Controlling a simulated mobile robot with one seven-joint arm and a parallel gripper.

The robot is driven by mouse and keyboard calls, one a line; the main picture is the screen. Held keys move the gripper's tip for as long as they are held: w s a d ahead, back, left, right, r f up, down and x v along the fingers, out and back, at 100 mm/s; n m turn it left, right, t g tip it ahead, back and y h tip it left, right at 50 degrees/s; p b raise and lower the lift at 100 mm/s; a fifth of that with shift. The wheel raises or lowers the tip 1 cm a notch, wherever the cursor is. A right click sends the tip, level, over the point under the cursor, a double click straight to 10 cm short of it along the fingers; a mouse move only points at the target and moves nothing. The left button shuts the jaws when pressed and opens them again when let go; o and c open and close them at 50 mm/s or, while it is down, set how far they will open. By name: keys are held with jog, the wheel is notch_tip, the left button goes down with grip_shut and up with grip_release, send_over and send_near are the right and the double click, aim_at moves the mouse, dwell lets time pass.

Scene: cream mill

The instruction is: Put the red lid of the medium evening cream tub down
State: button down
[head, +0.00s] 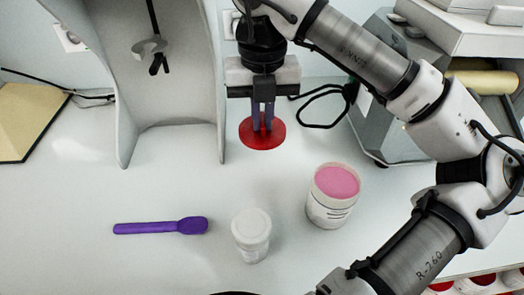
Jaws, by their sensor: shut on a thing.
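The red lid (262,139) is a flat round disc near the back middle of the counter in the head view. My gripper (263,128) points down over it, and its purple fingers are shut on the lid's middle. I cannot tell whether the lid touches the counter or is held just above it. A white tub (333,199) filled with pink cream stands open to the right and nearer the front.
A smaller white tub with a white lid (251,232) and a purple spatula (160,227) are at the front. A grey mixer stand (172,95) is left of my gripper. A black cable (322,108) lies to its right. Bare counter lies in front of the lid.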

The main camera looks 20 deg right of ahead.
notch_tip(320, 180, down, 9)
jog(key=shift+f+p, duration=0.15)
jog(key=shift+p, duration=0.2)
jog(key=shift+f+b, duration=0.25)
jog(key=shift+b, duration=0.1)
jog(key=c, duration=1.5)
grip_release()
jog(key=shift+r, duration=0.1)
jog(key=shift+c, duration=0.2)
notch_tip(320, 180, up, 12)
jog(key=shift+r, duration=0.15)
